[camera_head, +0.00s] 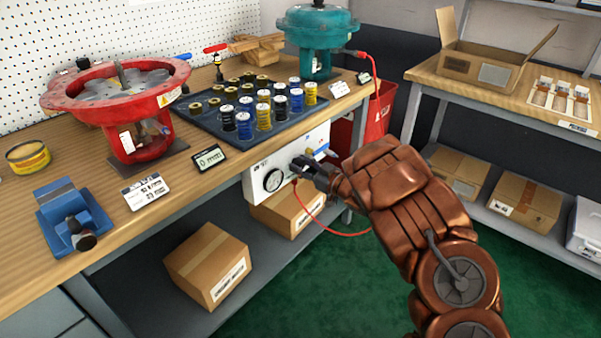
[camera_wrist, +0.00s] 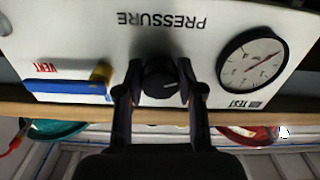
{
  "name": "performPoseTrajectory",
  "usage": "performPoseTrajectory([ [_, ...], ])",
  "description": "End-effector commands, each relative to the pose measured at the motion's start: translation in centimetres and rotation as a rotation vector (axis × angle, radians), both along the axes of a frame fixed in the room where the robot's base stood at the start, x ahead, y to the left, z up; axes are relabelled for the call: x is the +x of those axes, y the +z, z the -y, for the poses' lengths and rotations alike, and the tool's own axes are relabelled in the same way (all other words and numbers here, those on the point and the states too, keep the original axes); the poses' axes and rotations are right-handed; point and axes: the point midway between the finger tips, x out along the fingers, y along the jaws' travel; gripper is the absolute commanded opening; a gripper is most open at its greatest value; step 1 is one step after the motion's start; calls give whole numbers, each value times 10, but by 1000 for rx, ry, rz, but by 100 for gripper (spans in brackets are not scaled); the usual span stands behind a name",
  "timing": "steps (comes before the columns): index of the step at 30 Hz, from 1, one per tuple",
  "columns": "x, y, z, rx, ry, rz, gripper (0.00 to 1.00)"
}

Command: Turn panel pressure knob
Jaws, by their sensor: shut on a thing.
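The white pressure panel (camera_head: 262,198) is mounted under the front edge of the workbench. In the wrist view the panel (camera_wrist: 215,22) appears upside down, with the word PRESSURE on it. My gripper (camera_wrist: 160,88) is shut on the knob, one finger on each side. In the head view my gripper (camera_head: 303,166) reaches the panel front and hides the knob. A round gauge (camera_wrist: 251,58) is beside the knob; it also shows in the head view (camera_head: 273,180).
A blue VENT lever (camera_wrist: 68,86) with a brass fitting is close beside my finger. A red hose (camera_head: 340,234) hangs from the panel. Cardboard boxes (camera_head: 207,264) stand on the lower shelf. Green floor is clear in front.

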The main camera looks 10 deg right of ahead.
Motion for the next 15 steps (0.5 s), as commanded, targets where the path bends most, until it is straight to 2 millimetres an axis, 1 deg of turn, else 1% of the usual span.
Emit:
performPoseTrajectory([
  [1,0,-4,1,-36,0,26,2],
  [15,0,-4,-1,-396,3,290,2],
])
